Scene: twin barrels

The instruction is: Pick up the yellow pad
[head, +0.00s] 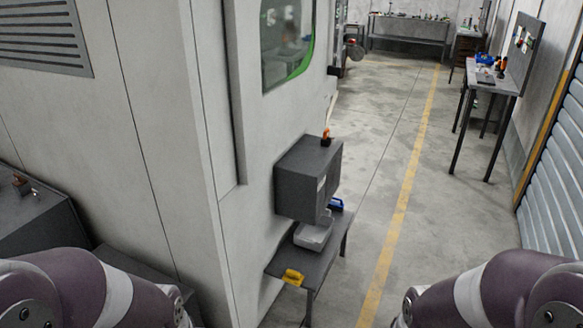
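A small yellow pad (293,277) lies on the near end of a dark grey bench (318,266) against the large light grey machine. The bench stands ahead of me, a little right of the picture's middle. My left arm shows at the bottom left and my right arm at the bottom right. Neither gripper shows in the head view, and nothing visible touches the pad.
A grey box (308,178) with an orange item (326,137) on top sits above the bench. The floor (440,235) to the right is clear. A tall table (495,82) stands farther back.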

